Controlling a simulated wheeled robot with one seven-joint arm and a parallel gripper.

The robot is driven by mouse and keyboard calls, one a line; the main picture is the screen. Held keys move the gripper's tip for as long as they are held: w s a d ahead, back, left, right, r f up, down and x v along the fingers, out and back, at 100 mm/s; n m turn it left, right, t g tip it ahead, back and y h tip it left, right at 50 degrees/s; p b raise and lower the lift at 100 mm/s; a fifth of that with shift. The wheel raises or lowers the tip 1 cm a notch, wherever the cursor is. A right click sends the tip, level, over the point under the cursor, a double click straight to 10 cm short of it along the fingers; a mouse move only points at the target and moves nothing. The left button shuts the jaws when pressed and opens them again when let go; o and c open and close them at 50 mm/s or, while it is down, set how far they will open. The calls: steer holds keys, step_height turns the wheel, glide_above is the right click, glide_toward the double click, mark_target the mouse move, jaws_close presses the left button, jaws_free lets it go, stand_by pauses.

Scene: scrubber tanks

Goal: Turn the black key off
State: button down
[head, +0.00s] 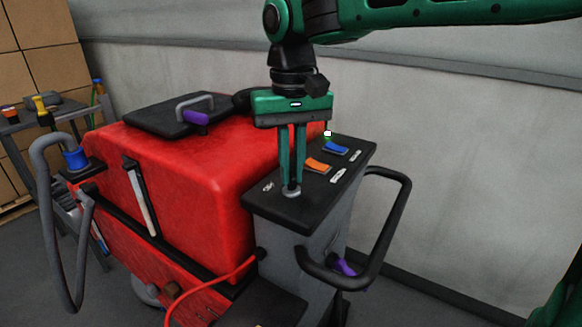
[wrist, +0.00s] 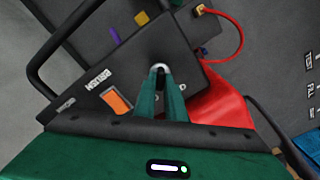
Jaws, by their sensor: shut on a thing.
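My gripper (head: 291,184) points straight down over the dark control panel (head: 310,212) at the rear of the red machine. Its two green fingers are close together, with their tips at a round silver key switch (head: 291,193) near the panel's front left corner. The gripper is shut on the key there. The black key itself is hidden between the fingertips, so its angle cannot be told. In the wrist view the fingertips (wrist: 161,76) meet at the same switch, whose pale rim (wrist: 161,67) shows just beyond them.
An orange switch (head: 317,165) and a blue switch (head: 335,149) sit on the panel right of my fingers. A black loop handle (head: 400,215) sticks out at the right. The red tank (head: 190,165) stands close on the left. A grey wall is behind.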

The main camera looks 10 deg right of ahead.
mark_target(293, 172)
steer(key=n, duration=0.4)
steer(key=shift+n, duration=2.2)
steer(key=c, duration=1.8)
jaws_free()
steer(key=shift+r, duration=0.15)
step_height(293, 172, up, 10)
steer(key=shift+d+r, duration=0.1)
steer(key=shift+r, duration=0.15)
steer(key=shift+w, duration=0.1)
